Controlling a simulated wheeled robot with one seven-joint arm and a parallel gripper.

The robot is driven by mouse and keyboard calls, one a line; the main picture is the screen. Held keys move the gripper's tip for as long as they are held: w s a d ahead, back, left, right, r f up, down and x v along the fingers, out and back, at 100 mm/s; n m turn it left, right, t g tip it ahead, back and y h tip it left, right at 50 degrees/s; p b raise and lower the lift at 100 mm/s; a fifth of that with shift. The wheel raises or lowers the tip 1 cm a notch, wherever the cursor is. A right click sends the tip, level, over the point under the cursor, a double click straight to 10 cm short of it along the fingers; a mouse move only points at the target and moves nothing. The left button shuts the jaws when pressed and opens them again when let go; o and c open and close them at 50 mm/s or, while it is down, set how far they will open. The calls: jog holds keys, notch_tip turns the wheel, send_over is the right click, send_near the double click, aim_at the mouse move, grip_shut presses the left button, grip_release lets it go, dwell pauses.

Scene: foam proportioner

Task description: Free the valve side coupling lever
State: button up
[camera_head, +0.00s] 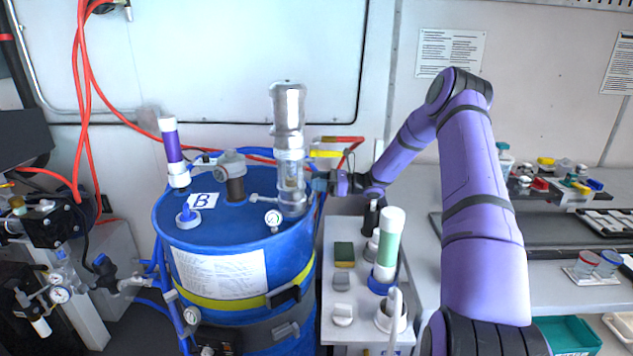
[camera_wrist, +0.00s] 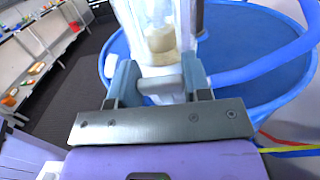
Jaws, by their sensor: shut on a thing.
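My gripper (camera_head: 325,183) reaches in from the right to the clear upright proportioner cylinder (camera_head: 289,125) on the blue drum. In the wrist view my gripper (camera_wrist: 160,82) has its two grey fingers on either side of a short pale grey coupling piece (camera_wrist: 160,86) and is shut on it. This piece lies crosswise in front of the clear cylinder (camera_wrist: 158,30), which holds a tan part. I cannot tell whether the held piece is the valve side coupling lever. A blue hose (camera_wrist: 245,72) leaves to the right of the fingers. In the head view my gripper partly hides the coupling.
Red hoses hang at the left.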

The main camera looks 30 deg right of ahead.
jog(key=s+d+f+t+y, duration=0.2)
jog(key=d+f+y, duration=0.1)
jog(key=f, duration=0.1)
jog(key=shift+s+d+f, duration=0.3)
jog(key=shift+d+f, duration=0.05)
jog(key=shift+d, duration=0.05)
dwell(0.4)
jog(key=shift+f, duration=0.1)
dwell(0.4)
jog(key=o, duration=1.3)
jog(key=s+d, duration=0.2)
jog(key=d, duration=0.2)
jog(key=s+d, duration=0.3)
jog(key=d, duration=0.1)
jog(key=s+d+f, duration=0.1)
jog(key=s+d, duration=0.2)
jog(key=d, duration=0.1)
jog(key=shift+s+d, duration=0.15)
